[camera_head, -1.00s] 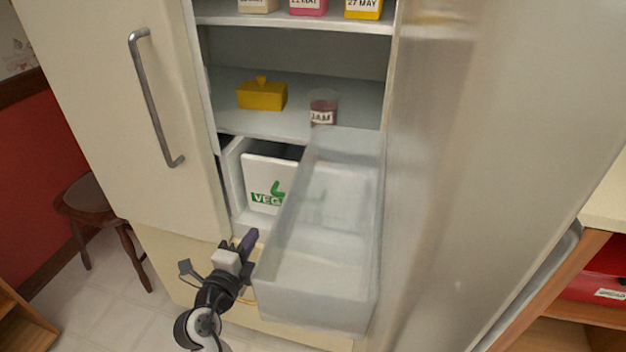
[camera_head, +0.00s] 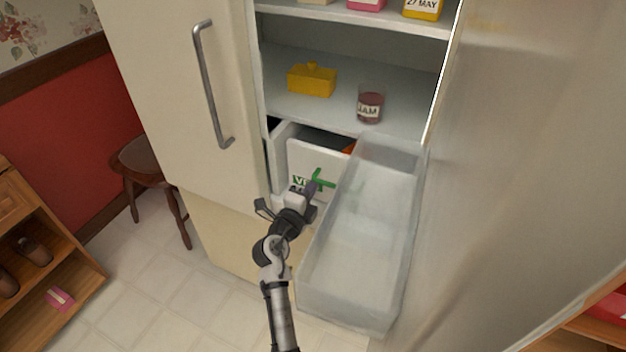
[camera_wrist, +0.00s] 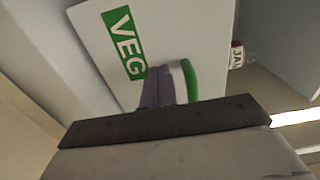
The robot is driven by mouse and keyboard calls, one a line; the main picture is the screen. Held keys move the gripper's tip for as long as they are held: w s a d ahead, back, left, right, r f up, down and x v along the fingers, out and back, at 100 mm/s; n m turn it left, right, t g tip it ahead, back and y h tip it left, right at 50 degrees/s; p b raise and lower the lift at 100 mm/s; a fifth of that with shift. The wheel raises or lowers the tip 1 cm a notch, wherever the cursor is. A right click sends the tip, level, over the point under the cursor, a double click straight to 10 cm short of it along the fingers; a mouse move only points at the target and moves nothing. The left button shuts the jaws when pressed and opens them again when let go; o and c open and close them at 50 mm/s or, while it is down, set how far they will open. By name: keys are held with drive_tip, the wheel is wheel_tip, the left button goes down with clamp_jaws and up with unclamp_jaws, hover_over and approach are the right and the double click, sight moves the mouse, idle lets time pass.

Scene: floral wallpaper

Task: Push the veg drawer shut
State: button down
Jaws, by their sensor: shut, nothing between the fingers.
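The veg drawer (camera_head: 333,160) is a white drawer with a green VEG label and a green handle, low in the fridge on the left. Something orange shows inside it. Its white front fills the upper middle of the wrist view (camera_wrist: 178,35). My gripper (camera_head: 312,187) is shut and empty, its purple fingers at the drawer front beside the green handle. In the wrist view the fingertips (camera_wrist: 158,88) lie over the front between the label and the handle; I cannot tell whether they touch it.
A clear, pulled-out bin (camera_head: 365,235) stands close on the right of my gripper. The open fridge door (camera_head: 530,130) is further right. A jam jar (camera_head: 370,104) and a yellow butter dish (camera_head: 312,79) stand on the shelf above. A stool (camera_head: 148,165) stands at the left.

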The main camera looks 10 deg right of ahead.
sight(321, 174)
drive_tip(key=shift+w+d, duration=0.25)
drive_tip(key=shift+w, duration=0.15)
drive_tip(key=shift+w+d+f+b, duration=0.25)
drive_tip(key=shift+w+b, duration=0.1)
drive_tip(key=shift+b, duration=0.45)
drive_tip(key=b+x, duration=0.2)
drive_tip(key=b, duration=0.1)
drive_tip(key=shift+w+d+f+b, duration=0.1)
drive_tip(key=shift+w+d+b, duration=0.15)
drive_tip(key=shift+b, duration=0.15)
drive_tip(key=shift+w+d+b, duration=0.25)
drive_tip(key=shift+w+b, duration=0.25)
drive_tip(key=shift+b, duration=0.2)
drive_tip(key=shift+r, duration=0.6)
drive_tip(key=shift+d, duration=0.1)
drive_tip(key=shift+f, duration=0.1)
